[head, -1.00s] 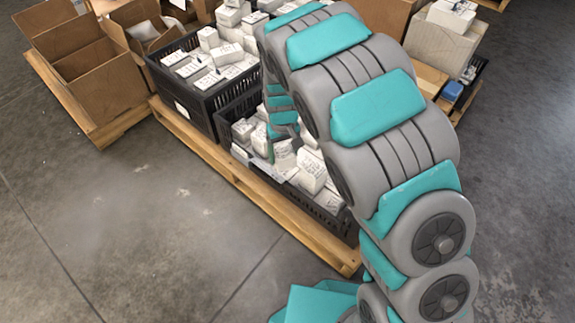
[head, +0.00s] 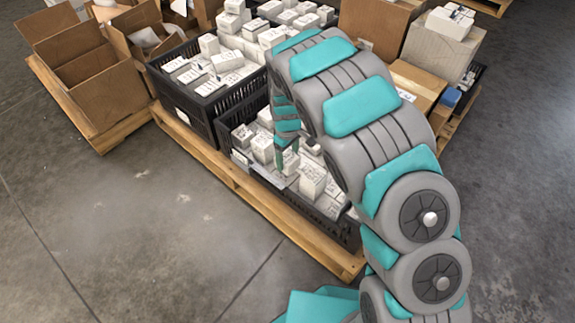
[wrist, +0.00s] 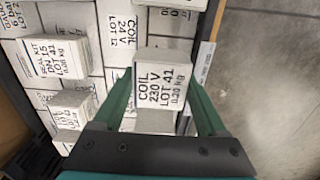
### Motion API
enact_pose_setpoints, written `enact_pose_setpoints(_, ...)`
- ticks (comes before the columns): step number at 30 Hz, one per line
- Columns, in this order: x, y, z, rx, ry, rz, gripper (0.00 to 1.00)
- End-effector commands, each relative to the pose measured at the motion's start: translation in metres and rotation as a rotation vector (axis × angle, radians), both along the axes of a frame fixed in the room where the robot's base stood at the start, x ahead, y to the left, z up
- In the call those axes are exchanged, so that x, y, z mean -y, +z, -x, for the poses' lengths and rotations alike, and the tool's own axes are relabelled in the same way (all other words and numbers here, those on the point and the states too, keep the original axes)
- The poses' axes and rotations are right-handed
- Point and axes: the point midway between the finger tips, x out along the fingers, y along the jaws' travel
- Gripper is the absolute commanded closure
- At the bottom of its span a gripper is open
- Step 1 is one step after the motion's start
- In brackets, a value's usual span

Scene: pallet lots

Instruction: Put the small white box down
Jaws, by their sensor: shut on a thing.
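The small white box (wrist: 163,85) is between the fingers of my gripper (wrist: 162,98) in the wrist view, its label reading COIL 230 V LOT 41. The gripper is shut on it. The box is over the near black crate, close to the crate's wall, with other white boxes below; I cannot tell whether it touches them. In the head view my gripper (head: 284,165) is at the near black crate (head: 262,188), among its white boxes. Which box it holds is hard to tell there.
A second black crate (head: 190,112) full of white boxes stands behind on the same wooden pallet (head: 240,185). Open cardboard boxes (head: 95,75) stand on a pallet at the left. More cartons (head: 440,50) are at the right. The concrete floor in front is clear.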

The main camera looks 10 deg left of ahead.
Motion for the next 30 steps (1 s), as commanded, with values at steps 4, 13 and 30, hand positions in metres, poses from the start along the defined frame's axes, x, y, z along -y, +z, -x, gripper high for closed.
enact_pose_setpoints(4, 0.0, -0.014, 0.0, 0.0, 0.0, 0.0, 0.94)
enact_pose_setpoints(13, 0.0, -0.038, 0.0, 0.002, 0.001, 0.0, 0.94)
enact_pose_setpoints(30, 0.0, -0.04, 0.0, 0.001, 0.0, 0.0, 0.0)
